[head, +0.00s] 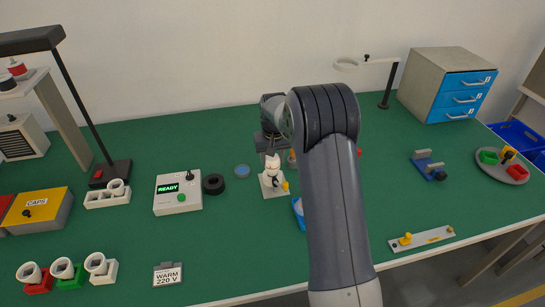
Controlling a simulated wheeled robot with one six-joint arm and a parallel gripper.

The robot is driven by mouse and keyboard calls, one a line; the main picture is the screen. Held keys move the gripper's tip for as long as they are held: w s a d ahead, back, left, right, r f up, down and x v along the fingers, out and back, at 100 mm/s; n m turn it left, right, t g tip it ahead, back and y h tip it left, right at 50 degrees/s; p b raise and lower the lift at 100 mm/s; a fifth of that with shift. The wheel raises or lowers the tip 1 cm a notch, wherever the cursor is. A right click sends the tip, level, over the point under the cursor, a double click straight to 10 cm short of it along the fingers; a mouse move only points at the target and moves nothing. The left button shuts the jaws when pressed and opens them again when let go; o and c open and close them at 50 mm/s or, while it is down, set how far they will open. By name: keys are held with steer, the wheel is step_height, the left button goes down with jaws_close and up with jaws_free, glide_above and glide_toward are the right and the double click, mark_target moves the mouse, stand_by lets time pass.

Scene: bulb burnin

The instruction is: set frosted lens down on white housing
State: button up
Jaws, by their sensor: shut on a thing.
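I cannot tell whether that piece touches the housing. My forearm hides the bench to the right.
A tester reading READY (178,193) and a black ring (213,184) stand to the left. Several sockets on coloured bases (70,276) are at front left. A blue part (298,211) is partly behind my arm.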

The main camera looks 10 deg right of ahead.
mark_target(273, 160)
steer(key=shift+f, duration=0.1)
steer(key=o, duration=1)
step_height(273, 160, up, 11)
steer(key=s, duration=0.1)
steer(key=shift+s+f+b, duration=0.15)
steer(key=shift+b, duration=0.3)
steer(key=f, duration=0.3)
steer(key=w+f, duration=0.1)
steer(key=f, duration=0.2)
steer(key=f+p, duration=0.1)
steer(key=f, duration=0.3)
steer(key=shift+w+f, duration=0.1)
steer(key=shift+w, duration=0.05)
